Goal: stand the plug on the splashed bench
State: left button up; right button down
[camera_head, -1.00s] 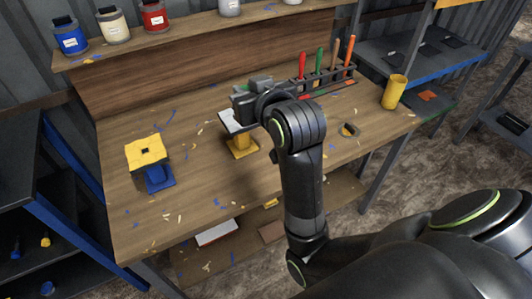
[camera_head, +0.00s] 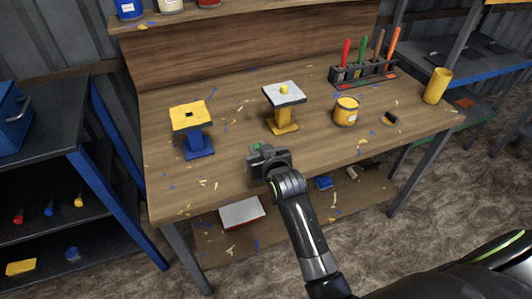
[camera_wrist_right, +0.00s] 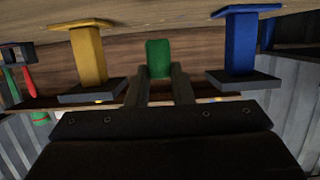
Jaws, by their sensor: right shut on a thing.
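My right gripper (camera_head: 262,152) is shut on a small green block, the plug (camera_head: 256,147), just above the front part of the paint-splashed wooden bench (camera_head: 230,179). In the right wrist view the plug (camera_wrist_right: 158,58) sits upright between the two fingers (camera_wrist_right: 159,88). A stand with a yellow top, square dark hole and blue foot (camera_head: 190,117) is behind and left of the gripper. A stand with a pale top, yellow peg and yellow foot (camera_head: 284,97) is behind it. Whether the plug touches the bench cannot be told. My left gripper is not in view.
A yellow tin (camera_head: 346,112), a small dark piece (camera_head: 390,118), a yellow cup (camera_head: 437,86) and a rack of colored-handled tools (camera_head: 363,76) occupy the bench's right side. Paint tins stand on the raised back shelf (camera_head: 180,17). The bench's front left is clear except for splashes and shavings.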

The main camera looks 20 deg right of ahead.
jog(key=shift+f, duration=2.15)
jog(key=shift+f, duration=0.2)
jog(key=c, duration=1.3)
grip_release()
jog(key=shift+r, duration=0.1)
